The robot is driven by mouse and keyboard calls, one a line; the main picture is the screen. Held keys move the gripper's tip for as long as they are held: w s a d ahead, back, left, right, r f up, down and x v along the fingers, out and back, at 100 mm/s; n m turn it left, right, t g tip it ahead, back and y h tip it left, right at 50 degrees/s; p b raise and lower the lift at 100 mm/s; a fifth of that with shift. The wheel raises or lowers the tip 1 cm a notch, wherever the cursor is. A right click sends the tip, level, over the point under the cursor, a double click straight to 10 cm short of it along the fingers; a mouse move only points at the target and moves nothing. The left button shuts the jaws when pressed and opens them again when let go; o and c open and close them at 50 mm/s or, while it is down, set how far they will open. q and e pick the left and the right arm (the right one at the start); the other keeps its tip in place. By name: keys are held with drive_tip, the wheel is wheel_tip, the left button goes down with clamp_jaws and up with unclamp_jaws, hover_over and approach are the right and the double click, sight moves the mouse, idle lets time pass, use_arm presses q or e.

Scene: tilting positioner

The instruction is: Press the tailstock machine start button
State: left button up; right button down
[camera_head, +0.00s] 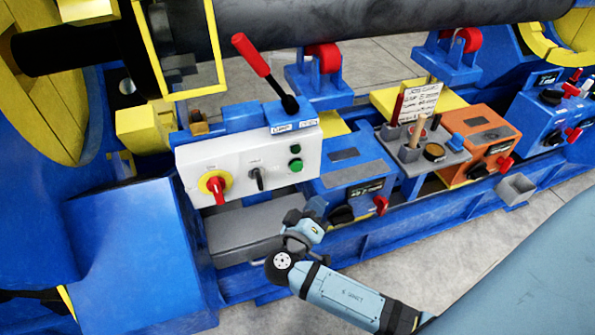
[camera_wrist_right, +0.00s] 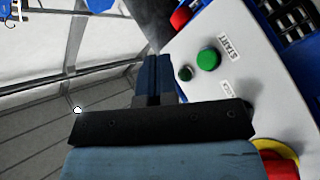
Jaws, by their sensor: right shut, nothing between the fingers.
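The white control panel (camera_head: 243,160) faces me in the head view. On its right end are two green buttons, one above the other. In the right wrist view a bright green button (camera_wrist_right: 208,59) sits beside a START label (camera_wrist_right: 232,47), with a smaller dark green button (camera_wrist_right: 185,73) next to it. My right gripper (camera_head: 314,210) is below and slightly right of the buttons in the head view, apart from the panel. Its closed, empty fingers (camera_wrist_right: 153,70) point past the panel's edge in the wrist view, to the left of the buttons. My left gripper is not in view.
A yellow-red switch (camera_head: 216,185) and a black knob (camera_head: 258,177) sit on the panel's left and middle. A red-handled lever (camera_head: 252,56) rises above it. A blue box (camera_head: 348,172) and a grey tool tray (camera_head: 426,153) stand to the right.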

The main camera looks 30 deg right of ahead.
sight(297, 167)
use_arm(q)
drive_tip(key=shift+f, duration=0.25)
use_arm(e)
drive_tip(key=shift+s+a+f, duration=0.1)
drive_tip(key=shift+a+f, duration=0.2)
drive_tip(key=shift+f, duration=0.15)
use_arm(q)
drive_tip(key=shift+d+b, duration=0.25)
drive_tip(key=shift+b, duration=0.85)
use_arm(e)
drive_tip(key=w+d, duration=0.2)
drive_tip(key=w, duration=0.6)
drive_tip(key=shift+w+d+r, duration=0.2)
drive_tip(key=shift+w+r, duration=0.05)
drive_tip(key=shift+w, duration=0.1)
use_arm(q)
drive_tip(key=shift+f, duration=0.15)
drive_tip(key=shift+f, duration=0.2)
use_arm(e)
drive_tip(key=shift+w+d, duration=0.1)
drive_tip(key=shift+w, duration=0.3)
